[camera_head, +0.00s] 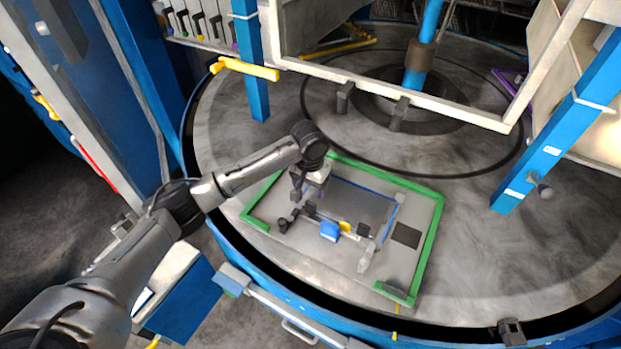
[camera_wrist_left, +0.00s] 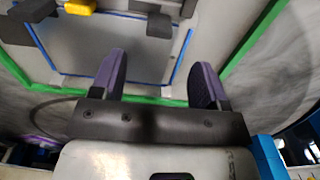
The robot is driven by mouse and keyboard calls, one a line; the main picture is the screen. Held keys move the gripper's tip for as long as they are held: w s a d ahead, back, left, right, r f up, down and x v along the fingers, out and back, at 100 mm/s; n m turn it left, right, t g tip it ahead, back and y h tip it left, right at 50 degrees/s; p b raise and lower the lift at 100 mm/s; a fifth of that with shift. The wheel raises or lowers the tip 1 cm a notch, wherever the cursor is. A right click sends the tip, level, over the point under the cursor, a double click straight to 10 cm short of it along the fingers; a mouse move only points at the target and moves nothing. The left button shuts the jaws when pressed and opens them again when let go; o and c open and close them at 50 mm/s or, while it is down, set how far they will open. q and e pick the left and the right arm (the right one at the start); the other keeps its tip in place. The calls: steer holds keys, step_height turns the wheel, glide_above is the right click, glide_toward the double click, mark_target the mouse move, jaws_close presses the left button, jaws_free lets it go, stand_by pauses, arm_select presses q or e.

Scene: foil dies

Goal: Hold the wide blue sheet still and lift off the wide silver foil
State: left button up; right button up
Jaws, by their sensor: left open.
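The wide silver foil (camera_head: 362,203) looks like a flat grey panel inside a green frame on the round table. Thin blue edges, apparently the wide blue sheet (camera_head: 393,222), show along its far and right sides; the rest is hidden. In the left wrist view the foil (camera_wrist_left: 80,52) is grey and the blue sheet's edge (camera_wrist_left: 182,56) shows as blue lines on both sides. My left gripper (camera_head: 297,193) is over the left part of the framed area. In the left wrist view its purple-padded fingers (camera_wrist_left: 159,78) are apart with nothing between them. My right gripper is not in view.
The green frame (camera_head: 428,235) borders the work area. A blue block (camera_head: 329,231), a yellow piece (camera_head: 345,226) and several dark blocks stand along the near side. A dark square (camera_head: 406,235) lies at right. A white frame (camera_head: 405,97) and blue posts stand behind.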

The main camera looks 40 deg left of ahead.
mark_target(310, 204)
arm_select(q)
step_height(310, 204, down, 10)
steer(key=shift+f, duration=0.15)
stand_by(0.3)
steer(key=c, duration=1.1)
